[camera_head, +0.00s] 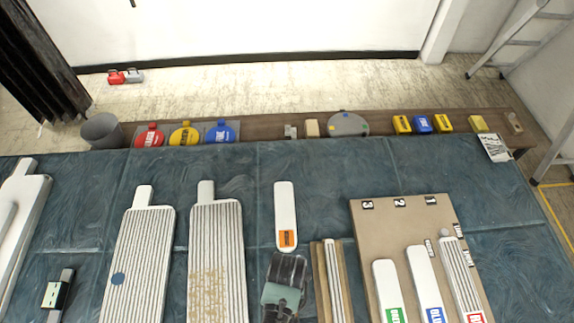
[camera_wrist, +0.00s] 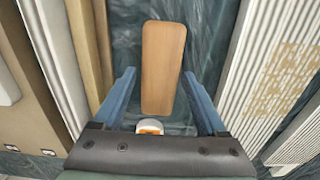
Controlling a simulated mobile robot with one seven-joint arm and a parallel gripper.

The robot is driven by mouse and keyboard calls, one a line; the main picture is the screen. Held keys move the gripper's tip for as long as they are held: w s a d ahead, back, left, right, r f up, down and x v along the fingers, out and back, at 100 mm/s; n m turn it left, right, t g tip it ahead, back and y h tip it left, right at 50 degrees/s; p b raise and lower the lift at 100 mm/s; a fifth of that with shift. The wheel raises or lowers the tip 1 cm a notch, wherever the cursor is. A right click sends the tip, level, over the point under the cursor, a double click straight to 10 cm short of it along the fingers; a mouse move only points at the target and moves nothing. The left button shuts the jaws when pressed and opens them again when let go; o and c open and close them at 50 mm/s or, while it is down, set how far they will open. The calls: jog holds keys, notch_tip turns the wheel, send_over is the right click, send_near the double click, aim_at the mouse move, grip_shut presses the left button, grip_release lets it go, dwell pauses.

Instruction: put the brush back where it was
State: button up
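A flat brown wooden piece (camera_wrist: 163,68) with rounded corners lies between my gripper's blue fingers in the wrist view, with gaps on both sides. It may be the brush, but no bristles show. A white end with an orange mark (camera_wrist: 150,127) shows at its near end. In the head view, a long white paddle with an orange label (camera_head: 285,208) lies just beyond my gripper (camera_head: 284,292). I cannot tell whether the paddle and the wooden piece are joined. My gripper is open and empty, and in the head view it hides the wooden piece.
Ribbed white boards (camera_head: 218,245) lie to the left. A narrow ribbed strip (camera_head: 331,270) and a tan board (camera_head: 365,235) with labelled paddles lie to the right. A small dark-and-green object (camera_head: 57,290) lies at far left. The blue cloth (camera_head: 320,170) is clear beyond the paddle.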

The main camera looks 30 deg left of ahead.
jog(key=shift+o, duration=0.6)
notch_tip(320, 180, up, 12)
jog(key=shift+r, duration=0.15)
